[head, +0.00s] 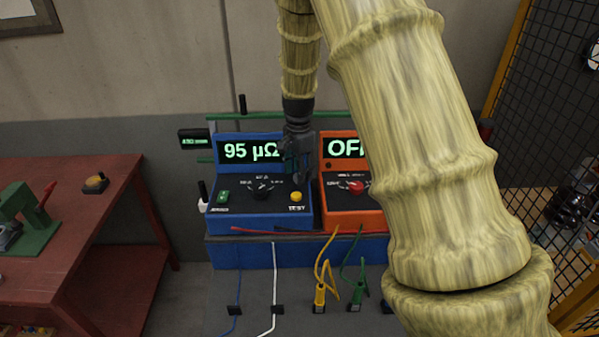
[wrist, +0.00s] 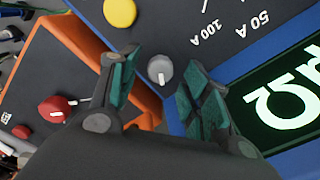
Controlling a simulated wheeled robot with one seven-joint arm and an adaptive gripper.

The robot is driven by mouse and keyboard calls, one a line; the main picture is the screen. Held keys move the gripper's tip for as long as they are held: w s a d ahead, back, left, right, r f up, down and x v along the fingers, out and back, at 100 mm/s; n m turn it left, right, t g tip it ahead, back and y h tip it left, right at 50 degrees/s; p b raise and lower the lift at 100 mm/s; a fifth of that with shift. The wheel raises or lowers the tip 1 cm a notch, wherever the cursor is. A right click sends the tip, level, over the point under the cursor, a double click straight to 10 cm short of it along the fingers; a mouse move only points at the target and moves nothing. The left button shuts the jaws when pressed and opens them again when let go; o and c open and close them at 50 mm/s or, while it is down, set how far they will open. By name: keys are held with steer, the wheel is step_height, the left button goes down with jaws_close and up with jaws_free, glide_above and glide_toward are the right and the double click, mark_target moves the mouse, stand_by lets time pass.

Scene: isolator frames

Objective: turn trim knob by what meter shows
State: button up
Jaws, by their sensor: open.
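The blue meter (head: 262,222) stands on the bench, and its green display (head: 250,151) reads 95 µΩ, partly covered by my gripper on the right. A small grey knob (wrist: 160,72) with a pale pointer mark sits on its dark panel near the side edge; I take it as the trim knob, though no label on it is readable. My gripper (head: 297,172) is over the right part of this panel. In the wrist view its green-padded fingers (wrist: 160,80) are open, one on each side of the knob. Contact cannot be told. In the head view the knob is hidden.
A yellow TEST button (head: 296,196) and a black dial (head: 262,187) are on the same panel. An orange meter (head: 352,215) with a red knob (head: 355,187) stands close to the right. Cables hang in front. A red table (head: 90,215) is left.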

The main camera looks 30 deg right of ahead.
step_height(320, 180, up, 11)
stand_by(0.4)
steer(key=shift+d, duration=0.1)
stand_by(0.3)
